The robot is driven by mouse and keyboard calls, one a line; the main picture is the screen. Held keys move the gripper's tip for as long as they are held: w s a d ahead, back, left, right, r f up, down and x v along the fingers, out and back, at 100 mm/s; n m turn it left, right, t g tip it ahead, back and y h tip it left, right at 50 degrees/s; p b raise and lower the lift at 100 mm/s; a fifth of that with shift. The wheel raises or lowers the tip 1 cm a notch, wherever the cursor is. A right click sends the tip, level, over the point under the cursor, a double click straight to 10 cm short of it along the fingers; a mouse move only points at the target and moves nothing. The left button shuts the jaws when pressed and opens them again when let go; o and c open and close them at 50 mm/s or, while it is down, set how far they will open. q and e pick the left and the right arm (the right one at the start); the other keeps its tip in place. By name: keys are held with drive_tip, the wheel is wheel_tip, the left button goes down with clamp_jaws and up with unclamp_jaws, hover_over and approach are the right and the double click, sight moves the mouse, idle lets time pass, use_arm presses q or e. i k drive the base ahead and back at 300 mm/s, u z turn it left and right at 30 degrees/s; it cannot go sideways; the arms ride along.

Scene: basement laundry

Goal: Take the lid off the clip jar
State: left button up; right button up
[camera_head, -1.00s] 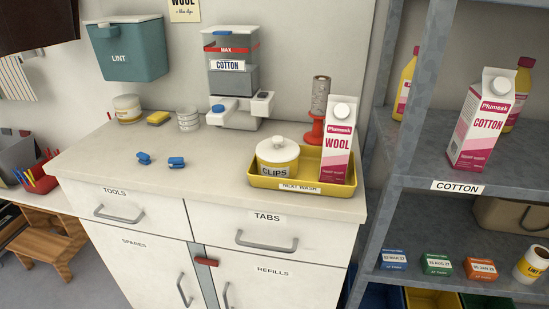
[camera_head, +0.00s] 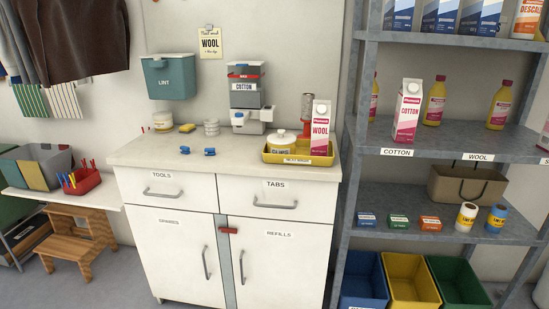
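The clip jar (camera_head: 281,151) stands in the yellow tray (camera_head: 297,159) at the right end of the white cabinet's counter. It is a squat round jar with a pale lid (camera_head: 281,136) and a knob on top. The lid sits on the jar. Its label is too small to read now but read CLIPS in the earlier frame. A pink and white WOOL carton (camera_head: 320,134) stands just right of the jar in the same tray. Neither of my grippers is in view.
Two blue clips (camera_head: 210,152) lie on the open middle of the counter (camera_head: 240,168). A spool on a red stand (camera_head: 307,112) stands behind the tray. A grey shelf unit (camera_head: 356,165) rises at the right, and a wooden step stool (camera_head: 75,242) stands at the left.

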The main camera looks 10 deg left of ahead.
sight(280, 137)
drive_tip(key=z, duration=1.2)
drive_tip(key=i, duration=1.3)
drive_tip(key=u, duration=0.75)
drive_tip(key=i, duration=0.55)
drive_tip(key=u, duration=0.6)
